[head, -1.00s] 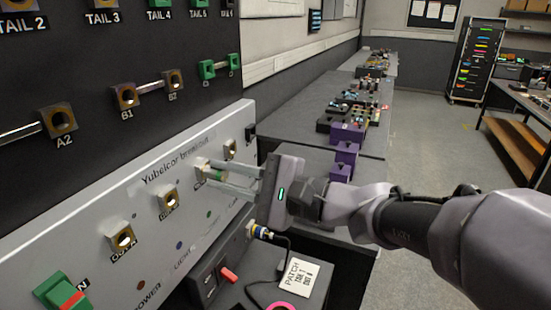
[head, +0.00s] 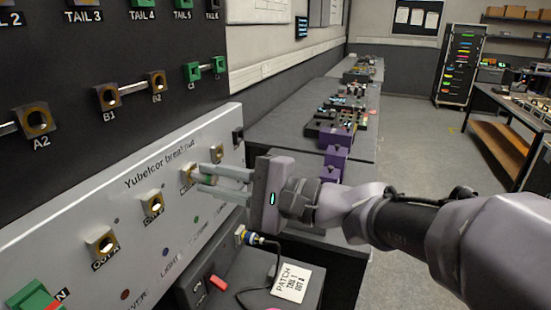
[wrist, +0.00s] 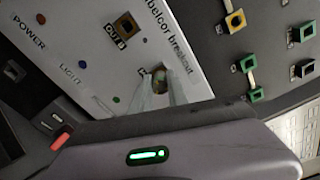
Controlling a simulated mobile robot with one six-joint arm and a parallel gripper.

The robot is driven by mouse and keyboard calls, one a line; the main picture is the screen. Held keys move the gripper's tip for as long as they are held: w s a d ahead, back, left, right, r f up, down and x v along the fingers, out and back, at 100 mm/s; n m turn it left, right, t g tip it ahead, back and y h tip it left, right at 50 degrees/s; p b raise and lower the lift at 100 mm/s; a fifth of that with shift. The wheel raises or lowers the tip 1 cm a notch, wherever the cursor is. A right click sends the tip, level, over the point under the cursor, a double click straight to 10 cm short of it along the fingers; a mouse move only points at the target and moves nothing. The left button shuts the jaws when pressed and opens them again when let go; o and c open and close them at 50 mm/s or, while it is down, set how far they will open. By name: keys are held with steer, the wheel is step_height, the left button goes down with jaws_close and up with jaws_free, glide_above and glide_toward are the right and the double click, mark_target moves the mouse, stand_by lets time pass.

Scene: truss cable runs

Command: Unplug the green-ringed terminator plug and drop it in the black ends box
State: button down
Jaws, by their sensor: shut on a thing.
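My gripper (head: 208,179) reaches in from the right to a brass-coloured socket (head: 187,173) on the light grey Yubelcor breakout panel (head: 130,208). Its two pale fingers are shut on the terminator plug (head: 206,180), of which only a little green shows between them. In the wrist view the fingers (wrist: 158,92) meet at the panel and mostly cover the plug and socket. I cannot tell whether the plug is still seated or partly out. I cannot identify the black ends box for certain in either view.
Other sockets (head: 152,204) sit along the panel, with a green and red block (head: 35,296) at lower left. Below are a dark box with a red switch (head: 218,284), a cabled connector (head: 246,237) and a PATCH card (head: 291,283). Purple blocks (head: 336,152) stand on the bench behind; floor is clear at right.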

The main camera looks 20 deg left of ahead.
steer(key=shift+s+d, duration=0.2)
steer(key=shift+d, duration=1.8)
steer(key=shift+r, duration=0.2)
